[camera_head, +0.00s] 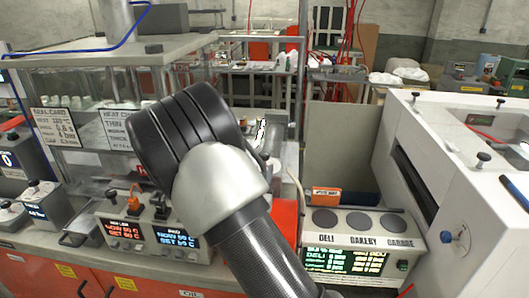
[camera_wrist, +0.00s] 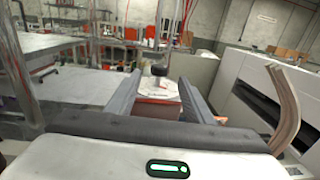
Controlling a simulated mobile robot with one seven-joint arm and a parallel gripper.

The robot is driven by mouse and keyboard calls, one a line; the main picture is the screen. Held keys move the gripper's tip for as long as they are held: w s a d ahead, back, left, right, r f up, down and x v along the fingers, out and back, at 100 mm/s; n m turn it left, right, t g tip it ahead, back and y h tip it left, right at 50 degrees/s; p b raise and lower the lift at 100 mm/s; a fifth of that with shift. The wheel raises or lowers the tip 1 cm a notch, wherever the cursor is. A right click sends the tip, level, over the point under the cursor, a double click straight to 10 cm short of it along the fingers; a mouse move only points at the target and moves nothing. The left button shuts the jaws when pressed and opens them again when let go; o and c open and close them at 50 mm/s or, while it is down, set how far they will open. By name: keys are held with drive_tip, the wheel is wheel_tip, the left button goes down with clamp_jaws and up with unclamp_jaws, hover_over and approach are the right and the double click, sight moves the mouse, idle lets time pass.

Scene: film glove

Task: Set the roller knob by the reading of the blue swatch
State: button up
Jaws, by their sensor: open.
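My gripper (camera_wrist: 158,84) is open in the wrist view, its two grey fingers apart. A black knob (camera_wrist: 159,70) on a short post shows between and beyond the fingertips; it looks apart from them, though I cannot tell the distance. In the head view my arm hides most of my gripper. A round blue-and-white knob (camera_head: 447,237) with a red mark sits on the front of the white machine (camera_head: 481,215). I cannot tell which of these is the roller knob. I cannot make out a blue swatch. No reading for it is legible.
A panel labelled DELI, BAKERY and GARAGE has grey discs and a green display (camera_head: 345,261). A blue-and-orange item (camera_head: 340,196) lies behind it. A clear-walled cabinet (camera_head: 70,85) and lit controllers (camera_head: 126,235) stand left. Curved beige strips (camera_wrist: 287,108) rise right of my gripper.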

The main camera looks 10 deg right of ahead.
sight(265, 153)
drive_tip(key=p+x, duration=0.1)
drive_tip(key=x, duration=0.9)
drive_tip(key=shift+w+d+r, duration=0.1)
drive_tip(key=shift+w+d, duration=0.05)
drive_tip(key=shift+w, duration=0.15)
drive_tip(key=c, duration=1.1)
drive_tip(key=shift+o, duration=0.3)
drive_tip(key=shift+m+h, duration=0.3)
drive_tip(key=shift+h, duration=0.1)
